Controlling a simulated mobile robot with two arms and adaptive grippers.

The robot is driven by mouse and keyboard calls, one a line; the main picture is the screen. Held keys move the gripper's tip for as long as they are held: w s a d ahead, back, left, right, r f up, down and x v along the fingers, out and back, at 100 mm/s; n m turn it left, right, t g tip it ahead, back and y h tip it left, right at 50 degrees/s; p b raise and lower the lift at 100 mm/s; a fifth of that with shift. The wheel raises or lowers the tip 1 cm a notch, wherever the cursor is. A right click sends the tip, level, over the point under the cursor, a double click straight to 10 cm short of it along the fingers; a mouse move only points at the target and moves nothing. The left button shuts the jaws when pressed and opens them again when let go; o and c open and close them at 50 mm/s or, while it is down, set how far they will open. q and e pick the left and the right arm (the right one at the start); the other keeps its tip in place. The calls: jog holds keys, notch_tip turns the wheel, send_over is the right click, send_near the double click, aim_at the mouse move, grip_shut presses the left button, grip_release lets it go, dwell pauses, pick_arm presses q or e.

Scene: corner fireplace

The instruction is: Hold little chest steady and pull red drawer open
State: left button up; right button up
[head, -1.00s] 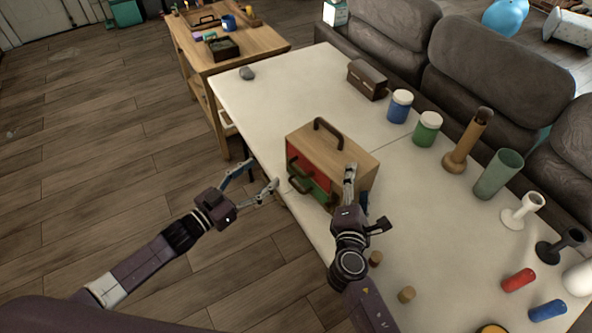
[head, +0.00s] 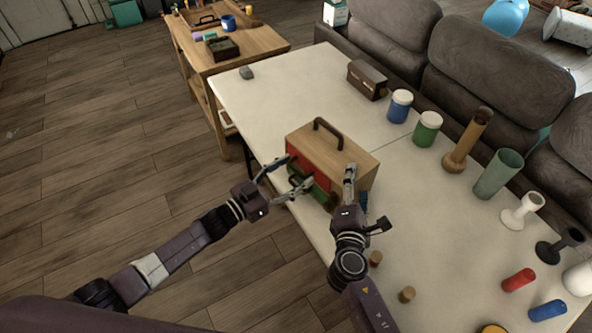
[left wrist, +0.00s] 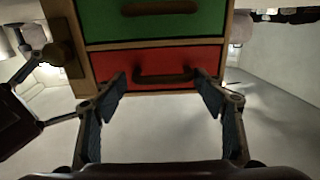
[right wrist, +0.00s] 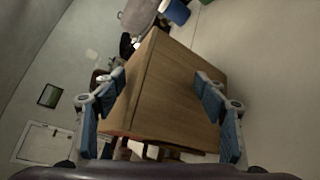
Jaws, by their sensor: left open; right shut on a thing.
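The little chest (head: 352,158) stands on the white table, a wooden box with a dark carrying handle on top. Its red drawer (head: 314,176) is above a green drawer (head: 320,196), and both look closed. In the left wrist view the red drawer (left wrist: 135,62) appears below the green one, with a dark handle (left wrist: 165,77). My left gripper (head: 301,171) is open, its fingertips on either side of that handle. My right gripper (head: 355,181) is shut on the chest's near end; its fingers flank the wooden body (right wrist: 165,95) in the right wrist view.
Blue (head: 399,106) and green (head: 427,128) jars and several vases stand along the sofa side. A dark small box (head: 367,80) is behind the chest. Floor left of the table is clear.

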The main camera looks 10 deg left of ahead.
pick_arm(q)
jog(key=shift+w+d+f, duration=0.1)
jog(key=shift+w+d, duration=0.2)
jog(key=shift+c, duration=0.4)
jog(key=shift+s, duration=0.15)
jog(key=c, duration=1.3)
jog(key=v, duration=0.8)
jog(key=shift+s+d, duration=0.15)
jog(key=shift+d, duration=0.05)
jog(key=shift+c, duration=0.2)
jog(key=o, duration=1.4)
jog(key=shift+a, duration=0.15)
